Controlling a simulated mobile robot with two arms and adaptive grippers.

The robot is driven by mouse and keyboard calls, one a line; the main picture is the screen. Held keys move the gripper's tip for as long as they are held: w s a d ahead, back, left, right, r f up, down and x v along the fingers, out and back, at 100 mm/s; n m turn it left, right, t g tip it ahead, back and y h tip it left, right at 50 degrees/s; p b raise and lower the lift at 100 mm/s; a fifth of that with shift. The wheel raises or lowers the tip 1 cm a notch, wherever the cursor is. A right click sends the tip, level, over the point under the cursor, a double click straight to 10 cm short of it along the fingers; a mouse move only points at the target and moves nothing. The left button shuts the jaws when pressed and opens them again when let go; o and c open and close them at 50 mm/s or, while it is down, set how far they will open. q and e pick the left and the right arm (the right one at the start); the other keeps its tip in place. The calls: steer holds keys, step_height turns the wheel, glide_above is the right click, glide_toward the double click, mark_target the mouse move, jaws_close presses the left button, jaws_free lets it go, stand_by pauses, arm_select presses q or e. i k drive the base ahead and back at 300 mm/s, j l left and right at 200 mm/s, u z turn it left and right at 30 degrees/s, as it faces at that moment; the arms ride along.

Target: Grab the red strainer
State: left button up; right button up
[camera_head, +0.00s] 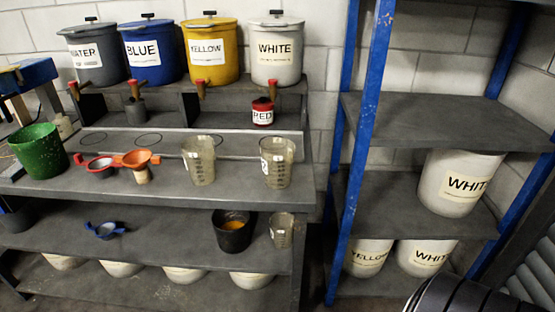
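The red strainer (99,164) is on the grey workbench top, left of centre. It has a red rim around a greyish middle and lies beside an orange funnel (140,157). The two are very close, and I cannot tell whether they touch. Neither of my grippers shows in the head view. A dark rounded shape cuts into the bottom right corner, and I cannot tell what it is.
A green bucket (39,151) stands left of the strainer. Two clear measuring cups (199,160) (277,162) stand to its right. A blue strainer (104,230) and a black bucket (233,238) are on the shelf below. A blue-post rack (375,80) stands right.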

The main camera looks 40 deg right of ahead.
mark_target(102, 168)
steer(key=i+j+z, duration=0.2)
steer(key=i+j, duration=0.2)
steer(key=j, duration=0.2)
steer(key=i+j+z, duration=0.1)
steer(key=j, duration=0.25)
steer(key=i+j+z, duration=0.1)
steer(key=i+j, duration=0.2)
steer(key=i+j+z, duration=0.1)
steer(key=j, duration=0.25)
steer(key=i+j+z, duration=0.1)
steer(key=i+j, duration=0.15)
steer(key=j, duration=0.15)
steer(key=i+j, duration=0.15)
steer(key=j, duration=0.2)
steer(key=z, duration=0.05)
